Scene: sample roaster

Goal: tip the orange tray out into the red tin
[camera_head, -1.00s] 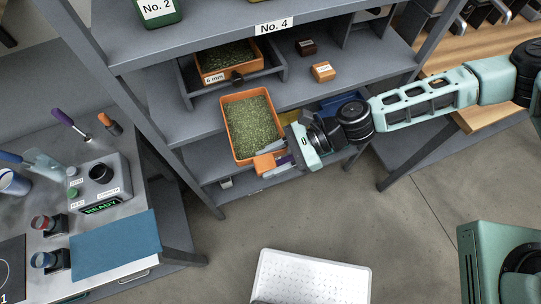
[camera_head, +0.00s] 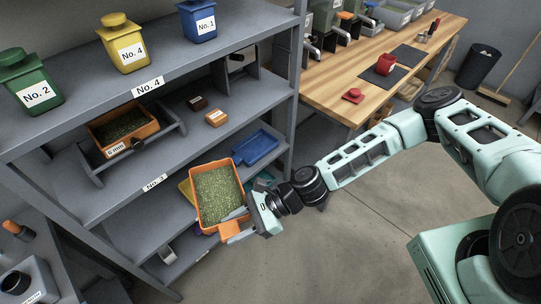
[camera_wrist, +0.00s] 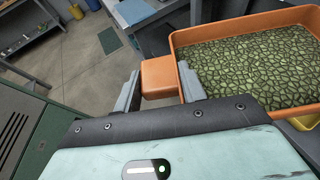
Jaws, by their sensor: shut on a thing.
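The orange tray (camera_head: 219,193), full of green beans, is held in front of the shelves and looks roughly level. My gripper (camera_head: 236,224) is shut on the tray's orange handle block at its near side. In the wrist view my gripper (camera_wrist: 160,80) has a finger on each side of the handle block, and part of the tray (camera_wrist: 240,27) shows at the upper right.
A red lid (camera_head: 353,95) lies on the wooden bench (camera_head: 335,85) near the tin. A second orange tray (camera_head: 152,128) with beans sits on the shelf rack (camera_head: 75,165). A blue tray (camera_head: 256,148) lies behind the held tray. Open floor (camera_head: 350,240) lies right of the shelves.

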